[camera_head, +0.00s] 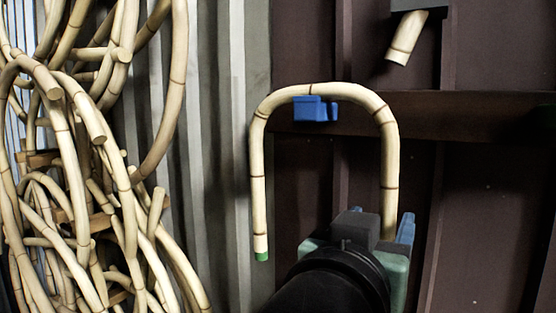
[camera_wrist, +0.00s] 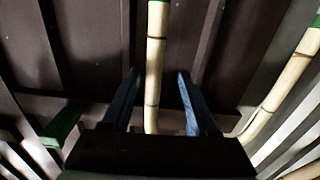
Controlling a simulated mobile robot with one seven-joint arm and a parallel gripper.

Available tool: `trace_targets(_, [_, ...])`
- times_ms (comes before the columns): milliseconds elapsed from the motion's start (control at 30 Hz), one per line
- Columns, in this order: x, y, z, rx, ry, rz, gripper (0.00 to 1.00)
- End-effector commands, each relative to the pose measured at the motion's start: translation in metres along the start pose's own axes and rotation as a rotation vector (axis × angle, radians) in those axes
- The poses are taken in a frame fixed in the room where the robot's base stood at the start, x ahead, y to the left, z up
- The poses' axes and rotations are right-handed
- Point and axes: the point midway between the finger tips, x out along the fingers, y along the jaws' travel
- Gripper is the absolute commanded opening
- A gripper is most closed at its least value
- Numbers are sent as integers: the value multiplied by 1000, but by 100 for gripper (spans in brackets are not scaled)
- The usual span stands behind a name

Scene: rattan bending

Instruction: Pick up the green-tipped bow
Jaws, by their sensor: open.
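The green-tipped bow (camera_head: 258,150) is a pale, bamboo-like rattan U turned upside down. Its arch passes over a blue hook (camera_head: 315,109) on the dark wall, and its left leg ends in a green tip. The lower right leg is hidden behind my gripper (camera_head: 372,228). In the wrist view, one leg of the bow (camera_wrist: 153,85) runs between the two open blue fingers of my gripper (camera_wrist: 158,75), with gaps on both sides. That leg has green at the top edge. The other leg (camera_wrist: 282,85) is at the right, also green at its end.
A dense tangle of bent rattan poles (camera_head: 75,130) fills the left side. Corrugated grey metal (camera_head: 215,150) stands between it and the dark panelled wall (camera_head: 490,210). A short rattan end (camera_head: 405,38) hangs from a dark block at top right. A green piece (camera_wrist: 60,128) shows in the wrist view.

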Motion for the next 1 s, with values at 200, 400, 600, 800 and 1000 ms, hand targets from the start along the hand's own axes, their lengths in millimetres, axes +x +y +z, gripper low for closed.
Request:
trace_targets(200, [26,7,2,-3,-5,3,60])
trace_targets(400, [50,8,5,0,-1,0,60])
trace_targets(600, [53,8,7,1,0,0,60])
trace_targets(800, [52,7,7,1,0,0,37])
trace_targets(1000, [52,7,6,0,0,0,1])
